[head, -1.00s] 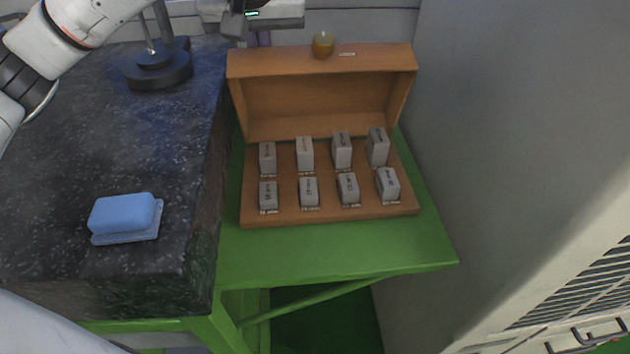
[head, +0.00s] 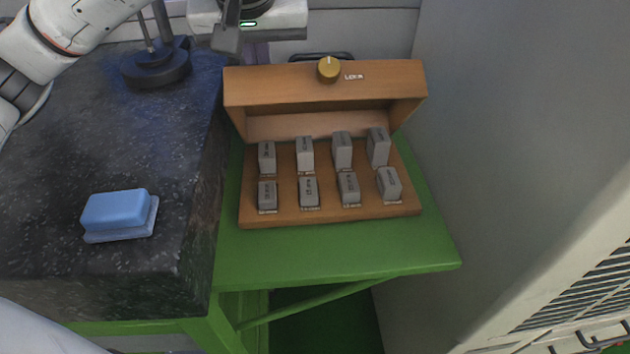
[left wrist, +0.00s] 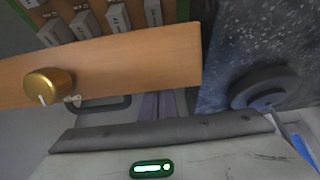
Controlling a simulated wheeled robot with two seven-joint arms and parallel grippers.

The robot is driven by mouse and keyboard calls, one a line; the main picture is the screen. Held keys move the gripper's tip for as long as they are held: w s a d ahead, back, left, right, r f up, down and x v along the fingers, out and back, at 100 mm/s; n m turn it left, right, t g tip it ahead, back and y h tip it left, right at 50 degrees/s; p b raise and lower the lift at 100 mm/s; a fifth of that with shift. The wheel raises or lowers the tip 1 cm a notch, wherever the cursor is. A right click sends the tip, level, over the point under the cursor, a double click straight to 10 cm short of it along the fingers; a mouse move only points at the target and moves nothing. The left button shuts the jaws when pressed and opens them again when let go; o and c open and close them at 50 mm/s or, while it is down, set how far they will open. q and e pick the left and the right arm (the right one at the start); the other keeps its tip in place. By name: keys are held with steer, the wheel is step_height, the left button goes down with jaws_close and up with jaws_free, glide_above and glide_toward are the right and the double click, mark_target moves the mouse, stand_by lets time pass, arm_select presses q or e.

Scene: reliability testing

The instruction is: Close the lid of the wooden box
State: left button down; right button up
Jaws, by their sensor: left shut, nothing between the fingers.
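Several grey blocks (head: 342,151) stand in two rows in the base. My left gripper (head: 226,42) is shut and empty, behind the lid near its left end. In the left wrist view its grey finger (left wrist: 165,130) lies beside the lid (left wrist: 140,65); I cannot tell whether they touch. My right gripper is not in view.
A dark stone slab (head: 60,190) at the left carries a blue block (head: 116,210) and a black round stand (head: 156,66). A grey wall or cabinet (head: 500,130) closes off the right. The green table (head: 340,250) is bare in front of the box.

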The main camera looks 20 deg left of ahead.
arm_select(q)
step_height(320, 180, up, 7)
steer(key=p, duration=0.5)
steer(key=shift+f+p, duration=0.2)
steer(key=shift+p, duration=0.1)
steer(key=shift+r, duration=1.1)
